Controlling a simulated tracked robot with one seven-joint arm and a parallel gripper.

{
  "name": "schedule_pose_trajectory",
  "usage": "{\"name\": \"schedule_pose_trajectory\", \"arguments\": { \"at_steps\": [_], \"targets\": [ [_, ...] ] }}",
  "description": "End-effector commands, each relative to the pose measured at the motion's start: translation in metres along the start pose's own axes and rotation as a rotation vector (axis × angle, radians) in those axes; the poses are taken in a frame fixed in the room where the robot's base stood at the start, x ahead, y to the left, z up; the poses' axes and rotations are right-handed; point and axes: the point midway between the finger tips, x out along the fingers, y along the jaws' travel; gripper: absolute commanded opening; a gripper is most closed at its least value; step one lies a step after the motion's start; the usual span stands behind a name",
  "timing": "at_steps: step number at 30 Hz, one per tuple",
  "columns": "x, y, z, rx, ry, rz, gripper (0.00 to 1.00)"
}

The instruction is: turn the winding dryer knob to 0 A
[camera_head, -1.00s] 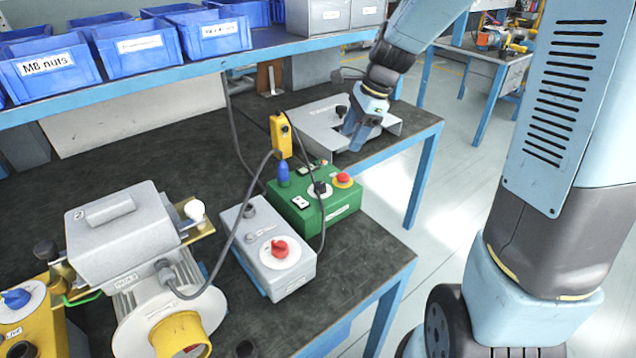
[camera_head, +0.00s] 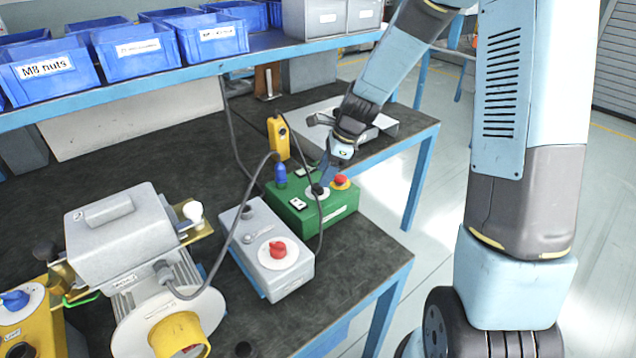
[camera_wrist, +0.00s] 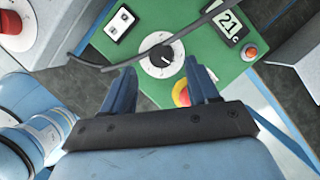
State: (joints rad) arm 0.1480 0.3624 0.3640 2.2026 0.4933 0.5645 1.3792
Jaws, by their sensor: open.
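The green box (camera_head: 330,205) stands on the bench with a black knob (camera_wrist: 162,58) on a round white dial. The knob is above the gap between the fingertips, apparently not touched. In the head view my gripper (camera_head: 324,178) is over the box and partly hides the dial.
A red-and-yellow stop button (camera_wrist: 182,93) is beside my right finger. A dark cable (camera_wrist: 110,67) crosses the green box near the knob. A grey box with a red knob (camera_head: 278,250) stands to the left. A yellow pendant (camera_head: 279,138) stands behind.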

Motion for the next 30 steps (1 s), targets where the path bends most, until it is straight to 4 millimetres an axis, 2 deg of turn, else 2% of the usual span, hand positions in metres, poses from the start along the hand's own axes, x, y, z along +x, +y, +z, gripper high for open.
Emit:
{"name": "schedule_pose_trajectory", "arguments": {
  "at_steps": [3, 9, 22, 30],
  "targets": [
    [0.019, 0.001, 0.0, 0.0, 0.0, 0.002, 0.59],
    [0.038, 0.001, 0.0, 0.0, 0.0, 0.002, 0.59],
    [0.045, 0.0, 0.001, -0.001, 0.0, 0.0, 0.59],
    [0.045, 0.0, 0.001, -0.001, 0.0, 0.0, 0.35]
  ]
}}
